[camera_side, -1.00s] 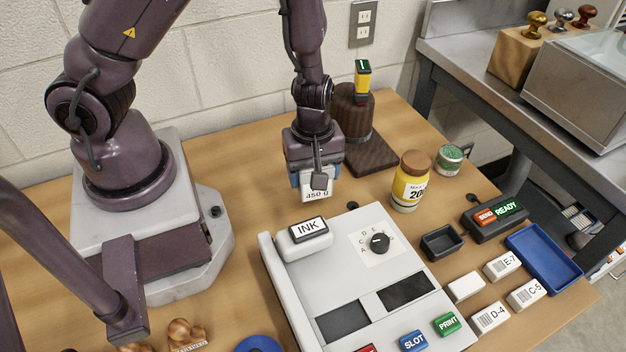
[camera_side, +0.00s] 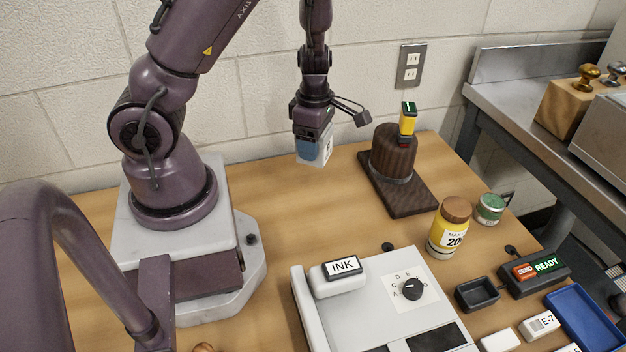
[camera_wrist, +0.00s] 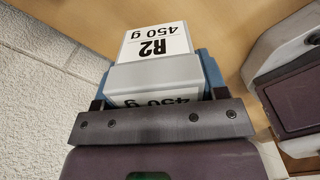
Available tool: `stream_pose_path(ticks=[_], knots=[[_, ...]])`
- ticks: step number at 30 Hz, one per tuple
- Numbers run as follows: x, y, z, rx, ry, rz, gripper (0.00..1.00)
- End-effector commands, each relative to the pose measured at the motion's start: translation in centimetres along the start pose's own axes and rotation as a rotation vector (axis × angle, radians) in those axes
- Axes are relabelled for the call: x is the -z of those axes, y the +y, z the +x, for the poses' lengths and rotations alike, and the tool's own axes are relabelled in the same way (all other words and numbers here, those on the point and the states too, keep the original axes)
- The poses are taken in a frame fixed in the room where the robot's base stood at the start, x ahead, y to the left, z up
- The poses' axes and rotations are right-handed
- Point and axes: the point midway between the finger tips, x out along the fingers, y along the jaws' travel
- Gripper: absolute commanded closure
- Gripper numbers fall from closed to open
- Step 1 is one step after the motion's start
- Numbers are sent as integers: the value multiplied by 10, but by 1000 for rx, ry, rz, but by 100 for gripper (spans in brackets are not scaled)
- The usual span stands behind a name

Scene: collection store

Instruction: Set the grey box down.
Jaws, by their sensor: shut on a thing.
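The grey box (camera_side: 325,150) is held in my gripper (camera_side: 315,145) near the back of the table, by the wall. In the wrist view the box (camera_wrist: 155,42) shows a white label reading "R2 450 g". A blue finger pad covers part of its side. My gripper (camera_wrist: 160,90) is shut on the box. The box looks upright in the side view. I cannot tell whether its underside touches the table (camera_side: 260,190) or hangs just above it.
A yellow jar (camera_side: 449,230), a green-lidded tin (camera_side: 489,209) and a grey machine (camera_side: 375,318) with an INK block (camera_side: 341,275) are further forward. The table between is clear.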

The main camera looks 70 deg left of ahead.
Motion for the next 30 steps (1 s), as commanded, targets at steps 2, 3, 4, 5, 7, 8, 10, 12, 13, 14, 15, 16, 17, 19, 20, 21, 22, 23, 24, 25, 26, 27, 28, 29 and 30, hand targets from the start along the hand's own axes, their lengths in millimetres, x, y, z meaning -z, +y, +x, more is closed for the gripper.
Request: stream_pose_path(ticks=[2, 3, 4, 5, 7, 8, 10, 12, 13, 14, 15, 16, 17, 19, 20, 21, 22, 23, 24, 25, 26, 27, 28, 29, 30], knots=[[11, 9, 1, -1, 1, -178, 73], [15, 13, 1, -1, 1, -260, 73], [16, 15, 1, 0, 1, -312, 73], [17, 16, 1, 0, 1, -360, 73], [16, 18, 1, -1, 0, -454, 73], [16, 19, 1, -1, 0, -487, 73], [13, 20, 0, 0, -1, -550, 73], [12, 20, 0, 0, -1, -600, 73], [12, 19, 0, 0, -1, -616, 73], [12, 19, 2, 0, 0, -629, 73], [12, 19, 6, 1, 1, -641, 73], [12, 19, 10, 1, 1, -648, 73], [13, 19, 15, 1, 2, -652, 73], [13, 19, 26, 2, 3, -657, 73], [13, 18, 31, 2, 3, -655, 73], [13, 19, 36, 1, 2, -654, 73], [13, 19, 39, 2, 2, -653, 73], [13, 19, 42, 1, 1, -653, 73], [12, 19, 44, 0, 1, -651, 73], [12, 19, 47, 0, 0, -651, 73], [13, 19, 51, 1, 1, -652, 73], [13, 18, 56, 2, 1, -653, 73], [13, 19, 61, 1, 2, -651, 73], [13, 19, 66, 1, 2, -651, 73], [13, 19, 71, 1, 1, -652, 73]])
